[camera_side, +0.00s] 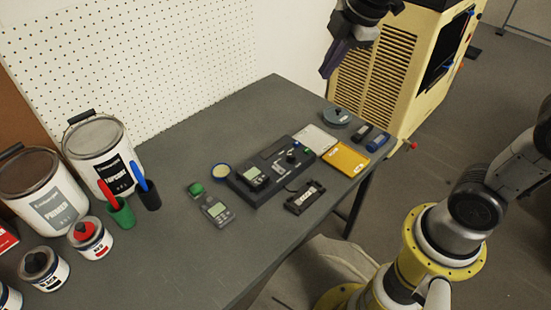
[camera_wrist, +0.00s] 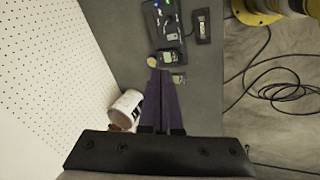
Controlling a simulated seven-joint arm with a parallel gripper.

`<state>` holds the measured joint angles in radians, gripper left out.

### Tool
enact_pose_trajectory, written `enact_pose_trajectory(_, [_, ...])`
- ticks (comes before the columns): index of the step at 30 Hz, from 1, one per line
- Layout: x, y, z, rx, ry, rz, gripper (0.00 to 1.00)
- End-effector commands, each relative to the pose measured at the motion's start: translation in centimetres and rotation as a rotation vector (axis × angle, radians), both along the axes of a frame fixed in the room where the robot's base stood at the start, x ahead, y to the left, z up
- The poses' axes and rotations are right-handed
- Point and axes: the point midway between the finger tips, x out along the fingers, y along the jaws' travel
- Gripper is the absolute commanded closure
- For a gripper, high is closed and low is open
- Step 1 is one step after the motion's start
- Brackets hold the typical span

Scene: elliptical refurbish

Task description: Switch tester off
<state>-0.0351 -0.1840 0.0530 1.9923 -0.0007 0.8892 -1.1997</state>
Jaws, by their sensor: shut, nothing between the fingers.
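A dark unit that I take to be the tester (camera_side: 238,183) lies on the grey table, with a meter with a small screen (camera_side: 256,176) on its left end. Small blue and green spots show at its far right end, near a dark knob. In the wrist view the unit (camera_wrist: 178,48) is at the top centre, with blue and green lights at its top edge. Which part is its switch is too small to tell. My gripper (camera_side: 327,74) is shut and empty, high above the table's far side, clear of the unit. In the wrist view its purple fingers (camera_wrist: 160,72) are together.
A loose meter (camera_side: 216,211), a green ball (camera_side: 196,189) and a round tin (camera_side: 221,171) lie left of the unit. A black holder (camera_side: 305,197) and a yellow case (camera_side: 345,158) lie right. Paint cans (camera_side: 97,146) stand left beside the pegboard (camera_side: 150,60).

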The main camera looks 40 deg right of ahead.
Motion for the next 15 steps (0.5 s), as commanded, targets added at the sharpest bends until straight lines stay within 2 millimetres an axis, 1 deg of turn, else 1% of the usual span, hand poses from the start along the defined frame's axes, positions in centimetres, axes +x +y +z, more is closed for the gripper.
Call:
enact_pose_trajectory(1, [1.5,0.2,-0.9,-0.017,0.027,0.044,1.0])
enact_pose_trajectory(5, [4.9,0.7,-3.2,-0.055,0.081,0.156,1.0])
enact_pose_trajectory(6, [5.8,0.9,-4.1,-0.064,0.099,0.186,1.0])
enact_pose_trajectory(8, [7.2,1.1,-5.5,-0.075,0.127,0.227,1.0])
enact_pose_trajectory(12, [9.9,1.8,-9.4,-0.089,0.197,0.297,1.0])
enact_pose_trajectory(15, [11.1,2.2,-12.2,-0.089,0.249,0.315,1.0])
